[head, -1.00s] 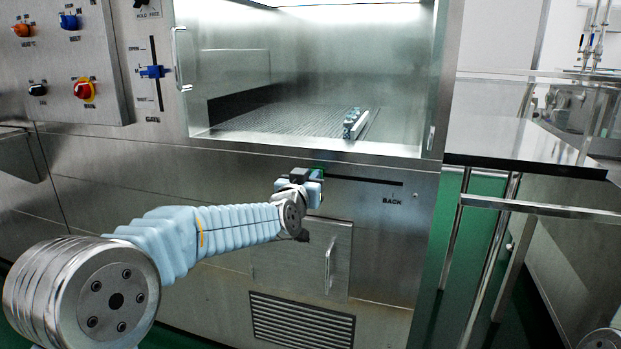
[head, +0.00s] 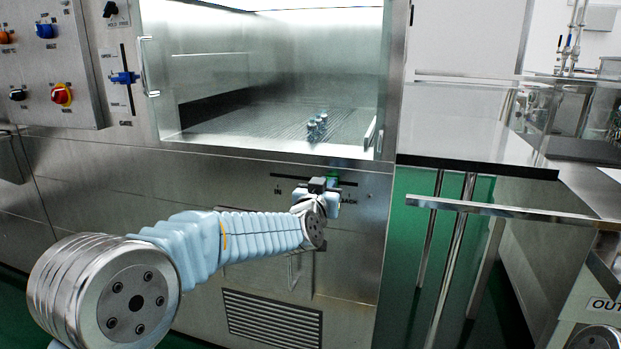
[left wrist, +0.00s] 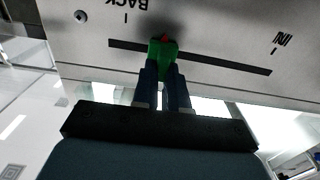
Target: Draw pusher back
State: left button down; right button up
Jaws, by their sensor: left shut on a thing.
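The pusher's green knob (head: 333,178) sits in the dark horizontal slot on the washer front, between the IN and BACK marks. My left gripper (head: 332,190) is shut on it. In the left wrist view the green knob (left wrist: 163,52) is between the fingers (left wrist: 163,82), nearer the BACK end, with slot left on both sides. In the chamber, a slim metal bar (head: 370,131), likely the pusher, stands near the right side, apart from a row of several small vials (head: 317,126). My right gripper is not in view.
A control panel (head: 60,80) with knobs is at the left, beside a blue gate slider (head: 124,78). A lower door and vent grille (head: 272,320) are below the slot. A steel table with a rail (head: 500,208) stands at the right.

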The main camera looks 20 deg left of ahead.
pick_arm(q)
jog(key=d+p, duration=0.1)
jog(key=d, duration=0.4)
jog(key=shift+s+r+p, duration=0.1)
jog(key=shift+r+p, duration=0.05)
jog(key=shift+p, duration=0.15)
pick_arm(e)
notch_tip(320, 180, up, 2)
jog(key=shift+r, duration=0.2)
pick_arm(q)
jog(key=c, duration=1.2)
grip_release()
jog(key=shift+d, duration=0.15)
jog(key=shift+o, duration=0.2)
jog(key=shift+s, duration=0.1)
jog(key=s+b, duration=0.1)
jog(key=s, duration=1.2)
jog(key=shift+s+a, duration=0.25)
jog(key=shift+a, duration=0.1)
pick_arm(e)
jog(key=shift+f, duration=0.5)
